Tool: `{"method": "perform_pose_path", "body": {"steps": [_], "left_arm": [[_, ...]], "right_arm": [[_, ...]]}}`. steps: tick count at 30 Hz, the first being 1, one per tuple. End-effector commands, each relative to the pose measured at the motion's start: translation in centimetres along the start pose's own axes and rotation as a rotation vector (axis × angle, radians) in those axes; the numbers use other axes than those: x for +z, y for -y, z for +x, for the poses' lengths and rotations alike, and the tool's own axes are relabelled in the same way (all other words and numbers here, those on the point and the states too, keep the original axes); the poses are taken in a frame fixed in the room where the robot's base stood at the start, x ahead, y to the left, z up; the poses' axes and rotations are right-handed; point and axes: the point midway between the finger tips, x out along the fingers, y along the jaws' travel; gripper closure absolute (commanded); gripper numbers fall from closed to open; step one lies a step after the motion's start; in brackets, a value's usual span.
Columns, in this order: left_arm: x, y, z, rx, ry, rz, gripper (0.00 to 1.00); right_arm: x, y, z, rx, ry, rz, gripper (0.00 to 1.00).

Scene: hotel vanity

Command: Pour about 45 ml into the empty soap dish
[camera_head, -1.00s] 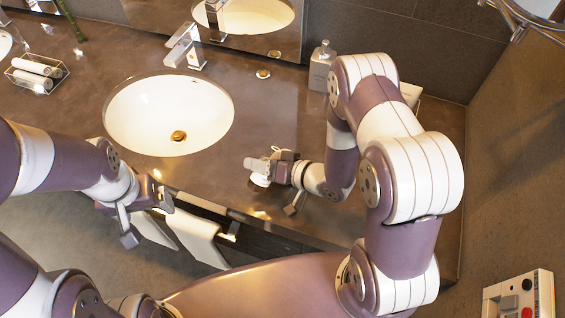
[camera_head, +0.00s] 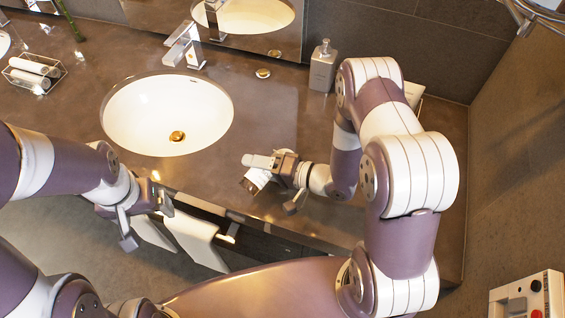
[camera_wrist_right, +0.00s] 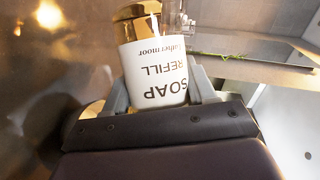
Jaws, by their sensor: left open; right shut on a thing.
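A white bottle lettered SOAP REFILL with a gold neck (camera_wrist_right: 157,75) is held between the fingers of my right gripper (camera_head: 263,168). In the head view the bottle (camera_head: 257,179) is tilted above the counter near its front edge. Whether anything flows from it is not visible. My left gripper (camera_head: 148,213) is open and empty before the counter.
A white basin (camera_head: 150,110) with a gold drain is set in the brown counter (camera_head: 270,110), left of the bottle. A faucet (camera_head: 184,45), a small round item (camera_head: 263,73) and a grey pump bottle (camera_head: 322,66) stand behind. A wire tray with rolled towels (camera_head: 34,75) is far left.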

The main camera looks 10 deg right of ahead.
Motion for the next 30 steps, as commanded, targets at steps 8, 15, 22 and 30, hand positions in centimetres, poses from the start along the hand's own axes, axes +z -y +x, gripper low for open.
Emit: {"method": "perform_pose_path", "body": {"steps": [8,15,22,30], "left_arm": [[-0.03,0.0,-0.28,0.0,0.0,0.0,0.15],[-0.05,0.0,-0.44,0.0,0.0,0.0,0.15],[-0.02,0.0,-0.25,0.0,0.0,0.0,0.15],[-0.01,0.0,-0.1,0.0,0.0,0.0,0.15]], "right_arm": [[-0.08,0.25,-0.06,-0.019,0.005,0.043,0.79],[-0.12,0.38,-0.1,-0.033,0.011,0.078,0.79],[-0.1,0.16,-0.05,-0.053,0.017,0.124,0.79],[-0.03,-0.05,-0.01,-0.079,0.027,0.188,0.79]]}}
